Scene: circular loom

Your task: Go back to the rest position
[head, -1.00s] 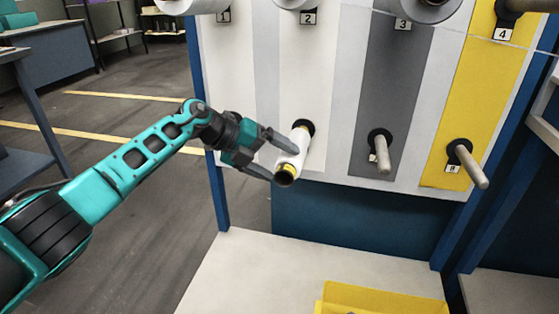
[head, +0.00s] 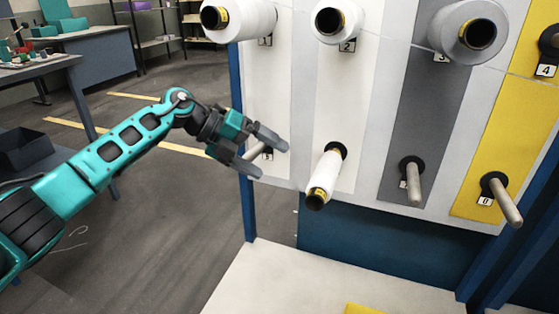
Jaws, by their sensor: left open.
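My left gripper (head: 272,155) is open and empty, in front of the panel's left white strip. It is up and to the left of a thin white spool (head: 325,179) and apart from it. That spool sits on a peg in the lower row, below label 2, with its dark, yellow-rimmed end facing me. Behind my left gripper, part of a peg and its label show at the lower left of the panel (head: 382,65). My right gripper is not in view.
Large spools hang above on positions 1 (head: 240,19), 2 (head: 337,21) and 3 (head: 470,31). Bare pegs (head: 414,182) and (head: 508,202) stick out at the lower right. A pale table (head: 290,280) with a yellow bin edge (head: 363,309) lies below. Floor is open at left.

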